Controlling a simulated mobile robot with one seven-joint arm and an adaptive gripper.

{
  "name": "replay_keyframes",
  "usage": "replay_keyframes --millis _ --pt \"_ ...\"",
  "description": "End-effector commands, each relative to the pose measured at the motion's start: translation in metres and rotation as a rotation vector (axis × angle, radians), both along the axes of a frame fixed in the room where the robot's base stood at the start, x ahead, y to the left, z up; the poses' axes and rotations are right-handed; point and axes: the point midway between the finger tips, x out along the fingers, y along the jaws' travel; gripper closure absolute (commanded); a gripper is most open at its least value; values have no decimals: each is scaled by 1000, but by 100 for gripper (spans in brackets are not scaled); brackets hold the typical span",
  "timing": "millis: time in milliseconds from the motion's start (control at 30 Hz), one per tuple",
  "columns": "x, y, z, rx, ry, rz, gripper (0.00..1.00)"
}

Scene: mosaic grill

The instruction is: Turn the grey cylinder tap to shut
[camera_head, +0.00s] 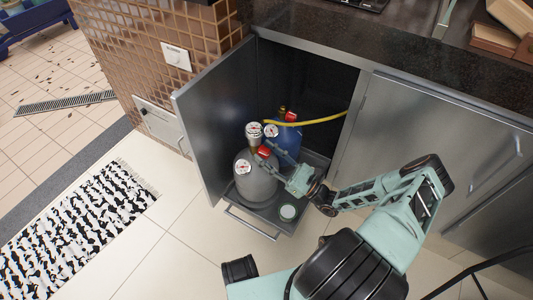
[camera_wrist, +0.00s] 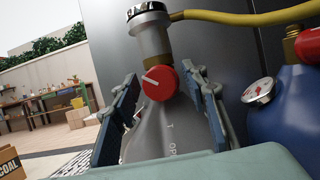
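The grey cylinder (camera_head: 257,186) stands on a pull-out tray (camera_head: 262,216) in the open cabinet. Its red tap (camera_wrist: 160,83) is a round knob with a white mark slanting up to the left in the wrist view. The red tap also shows in the head view (camera_head: 264,152). My gripper (camera_head: 277,163) reaches in from the right. In the wrist view my gripper (camera_wrist: 166,80) is open, with one finger on each side of the tap and gaps visible between. Part of the lettering on the cylinder shows below the tap; the rest is hidden.
A blue cylinder (camera_head: 287,140) with its own red tap (camera_head: 291,117) stands close behind. A yellow hose (camera_head: 320,120) runs right. The open cabinet door (camera_head: 205,135) is at left. A small round container (camera_head: 288,212) is on the tray. Floor in front is clear.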

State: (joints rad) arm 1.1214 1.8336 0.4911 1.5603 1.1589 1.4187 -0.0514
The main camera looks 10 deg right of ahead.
Motion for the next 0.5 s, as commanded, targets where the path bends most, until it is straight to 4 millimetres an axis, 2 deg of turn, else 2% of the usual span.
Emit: replay_keyframes --millis 33,300,500 --pt "0 0 0 0 0 0 67" --pt "0 0 0 0 0 0 96" --pt "0 0 0 53 54 -2 96"
